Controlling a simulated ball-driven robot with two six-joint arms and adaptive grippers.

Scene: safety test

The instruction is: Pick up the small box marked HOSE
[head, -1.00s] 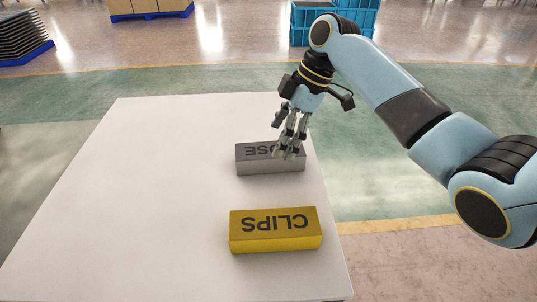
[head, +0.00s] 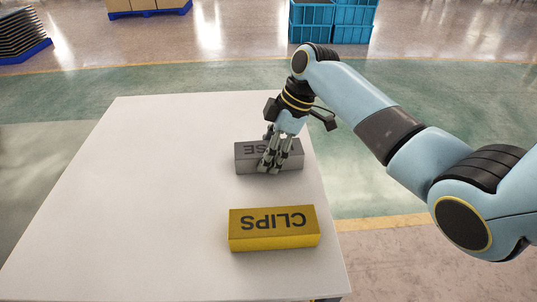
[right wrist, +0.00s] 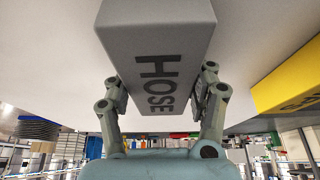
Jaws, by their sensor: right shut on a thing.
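The small grey box marked HOSE (head: 247,158) lies on the white table near its right edge, its label partly hidden by my gripper in the head view. My right gripper (head: 270,167) is down at the box, with its fingers shut on it. In the right wrist view the grey HOSE box (right wrist: 157,50) sits between the fingers of my right gripper (right wrist: 160,98), one on each long side. The box appears to rest on the table. My left gripper is not in view.
A yellow box marked CLIPS (head: 273,229) lies nearer on the white table (head: 150,190), apart from the grey box; it also shows in the right wrist view (right wrist: 290,82). The left part of the table is clear. Blue crates (head: 332,22) stand on the floor beyond.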

